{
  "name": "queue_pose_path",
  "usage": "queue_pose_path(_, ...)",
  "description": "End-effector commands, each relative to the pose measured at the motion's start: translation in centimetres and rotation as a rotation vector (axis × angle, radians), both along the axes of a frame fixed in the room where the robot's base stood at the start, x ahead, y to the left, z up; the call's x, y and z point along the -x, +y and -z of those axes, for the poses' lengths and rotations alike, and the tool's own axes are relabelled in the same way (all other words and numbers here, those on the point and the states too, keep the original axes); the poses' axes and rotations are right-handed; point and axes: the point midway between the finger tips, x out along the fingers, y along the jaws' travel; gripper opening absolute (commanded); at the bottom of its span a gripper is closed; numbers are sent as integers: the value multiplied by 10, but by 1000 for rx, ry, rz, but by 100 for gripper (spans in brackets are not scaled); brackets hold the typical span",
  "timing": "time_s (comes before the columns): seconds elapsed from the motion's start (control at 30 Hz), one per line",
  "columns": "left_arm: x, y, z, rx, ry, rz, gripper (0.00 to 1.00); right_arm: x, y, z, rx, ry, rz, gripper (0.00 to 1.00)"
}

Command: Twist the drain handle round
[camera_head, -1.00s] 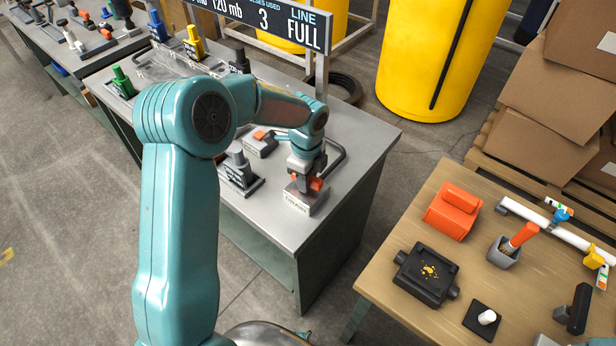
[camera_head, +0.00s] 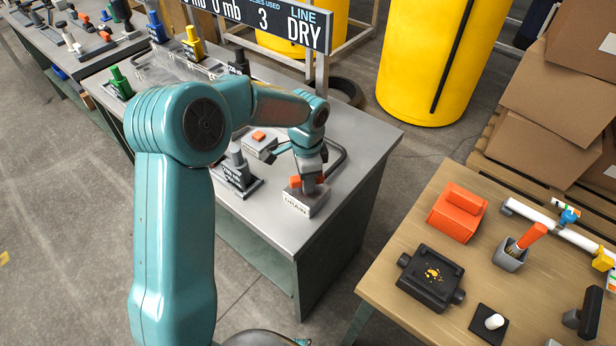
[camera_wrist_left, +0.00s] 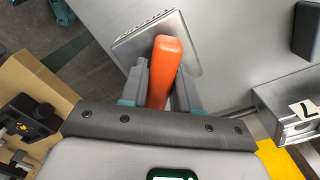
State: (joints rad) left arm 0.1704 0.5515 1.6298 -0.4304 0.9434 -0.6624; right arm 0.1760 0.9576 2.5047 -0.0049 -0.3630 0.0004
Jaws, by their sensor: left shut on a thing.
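The drain block (camera_head: 303,203) is a grey box labelled DRAIN near the front right corner of the steel bench. Its orange handle (camera_head: 295,182) sits on top, partly hidden by my left gripper (camera_head: 309,180). In the left wrist view the orange handle (camera_wrist_left: 166,62) runs between the two grey fingers of my left gripper (camera_wrist_left: 162,88), which is shut on it. The drain block's plate (camera_wrist_left: 140,42) shows behind the handle there. My right gripper is in neither view.
A sign (camera_head: 265,22) above the bench reads 0 mb, 3 and LINE DRY. A block with an orange button (camera_head: 259,137) and a grey-handled valve (camera_head: 236,170) stand left of the drain. A wooden table (camera_head: 390,285) with several objects stands to the right.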

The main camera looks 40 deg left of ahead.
Motion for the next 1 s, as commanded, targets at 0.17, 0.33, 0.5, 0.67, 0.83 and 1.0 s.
queue_pose_path(0.17,0,0,0,0,0,2,66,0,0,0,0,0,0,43)
queue_pose_path(0.33,0,0,0,0,0,3,68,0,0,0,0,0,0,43)
queue_pose_path(0.5,0,0,-2,0,0,4,68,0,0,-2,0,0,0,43)
queue_pose_path(0.67,0,0,-16,0,0,4,68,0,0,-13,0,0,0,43)
queue_pose_path(0.83,0,0,-36,0,0,4,68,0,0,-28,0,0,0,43)
queue_pose_path(1.0,0,0,-54,1,-1,4,68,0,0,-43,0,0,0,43)
